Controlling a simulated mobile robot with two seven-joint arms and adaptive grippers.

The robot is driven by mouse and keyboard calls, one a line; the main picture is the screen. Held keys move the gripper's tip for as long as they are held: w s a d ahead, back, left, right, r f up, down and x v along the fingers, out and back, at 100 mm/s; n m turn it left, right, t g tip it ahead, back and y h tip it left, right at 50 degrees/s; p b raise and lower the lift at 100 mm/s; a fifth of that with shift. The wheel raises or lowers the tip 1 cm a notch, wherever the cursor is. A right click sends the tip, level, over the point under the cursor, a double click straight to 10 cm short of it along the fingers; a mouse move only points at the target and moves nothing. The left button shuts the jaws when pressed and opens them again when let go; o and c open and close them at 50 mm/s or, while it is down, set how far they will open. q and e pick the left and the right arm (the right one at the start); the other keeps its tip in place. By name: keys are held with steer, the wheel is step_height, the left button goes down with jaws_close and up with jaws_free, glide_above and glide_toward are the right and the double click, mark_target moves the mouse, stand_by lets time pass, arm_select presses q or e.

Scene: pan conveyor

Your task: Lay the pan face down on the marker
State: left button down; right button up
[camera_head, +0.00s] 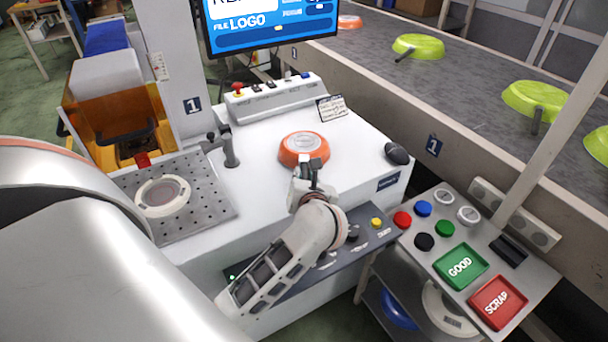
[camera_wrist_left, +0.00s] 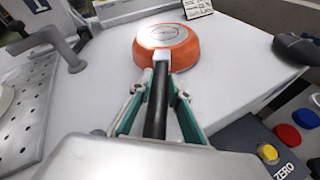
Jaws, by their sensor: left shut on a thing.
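The orange pan (camera_head: 292,157) is over the white worktop, its flat grey base facing up, so it is face down. In the left wrist view the pan (camera_wrist_left: 150,57) has its black handle (camera_wrist_left: 156,115) running back between my fingers. My left gripper (camera_head: 312,174) is shut on that handle; its green-lined fingers (camera_wrist_left: 158,92) lie on both sides. I cannot tell whether the pan touches the worktop. To the left is a perforated metal plate (camera_head: 205,210) with a round pale disc (camera_head: 163,195), in front of an orange-walled machine (camera_head: 120,105). My right gripper is out of view.
A grey post (camera_head: 231,152) stands between the plate and the pan. A dark mouse-like object (camera_head: 396,153) and a small sign (camera_head: 331,108) are nearby. A button panel (camera_head: 480,255) is at the right. Several green pans (camera_head: 418,46) ride the conveyor behind.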

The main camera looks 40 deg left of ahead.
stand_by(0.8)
arm_select(q)
steer(key=c, duration=1.8)
jaws_free()
steer(key=shift+c, duration=0.2)
steer(key=shift+f, duration=0.15)
steer(key=v, duration=1.2)
